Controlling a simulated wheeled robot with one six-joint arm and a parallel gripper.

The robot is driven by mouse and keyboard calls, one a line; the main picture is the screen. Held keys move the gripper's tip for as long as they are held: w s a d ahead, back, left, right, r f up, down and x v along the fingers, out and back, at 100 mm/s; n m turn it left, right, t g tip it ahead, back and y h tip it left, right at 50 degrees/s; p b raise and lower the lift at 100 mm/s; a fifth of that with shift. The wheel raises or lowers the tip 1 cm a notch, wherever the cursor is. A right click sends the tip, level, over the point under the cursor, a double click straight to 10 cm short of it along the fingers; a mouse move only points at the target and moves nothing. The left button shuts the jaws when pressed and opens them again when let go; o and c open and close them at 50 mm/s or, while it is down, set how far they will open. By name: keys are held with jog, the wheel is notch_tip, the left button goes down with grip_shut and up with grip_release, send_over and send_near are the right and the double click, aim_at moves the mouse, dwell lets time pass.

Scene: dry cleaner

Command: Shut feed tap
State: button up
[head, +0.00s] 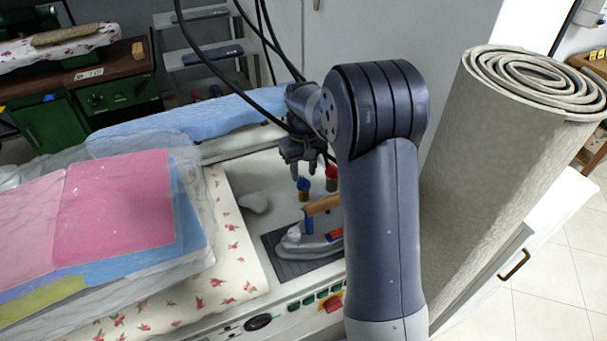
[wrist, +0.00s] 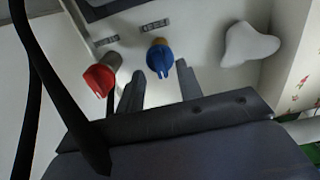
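Two taps stand on the pale top of the ironing station. The blue-handled tap (wrist: 159,58) has a brass-coloured body and also shows in the head view (head: 303,185). The red-handled tap (wrist: 98,80) stands beside it and also shows in the head view (head: 331,172). Each has a small label plate beside it; the lettering is too small to read surely. My gripper (wrist: 160,72) is open and empty. In the wrist view its fingers point toward the blue tap, with the red tap outside the left finger. In the head view my gripper (head: 303,168) hangs just above the taps.
An iron (head: 300,243) rests on a dark mat (head: 268,243) in front of the taps. A white pad-like piece (head: 253,202) lies to their left, with folded laundry (head: 115,210) beyond. A rolled carpet (head: 475,180) stands at right. Black hoses (head: 215,65) cross near my gripper.

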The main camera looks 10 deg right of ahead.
aim_at(304, 179)
notch_tip(304, 179, up, 9)
dwell(0.3)
jog(key=shift+f, duration=0.15)
notch_tip(304, 179, down, 11)
jog(key=shift+r, duration=0.1)
dwell(0.4)
dwell(0.4)
